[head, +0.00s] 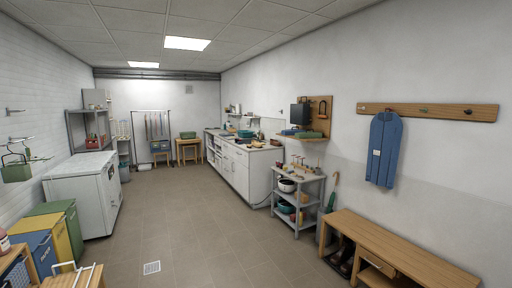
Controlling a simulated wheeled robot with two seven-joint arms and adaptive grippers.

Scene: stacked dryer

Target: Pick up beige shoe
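I cannot make out a beige shoe in the head view. Dark brown footwear (345,257), perhaps boots, stands on the floor under the left end of a wooden bench (400,246) at the lower right. The space farther under the bench is mostly hidden. Neither of my grippers shows in the head view.
A grey shelf cart (299,205) with bowls stands beyond the bench. White counters (236,168) line the right wall. At left are a white chest-like appliance (82,190) and green, yellow and blue bins (74,235). The middle floor (190,230) is clear, with a drain.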

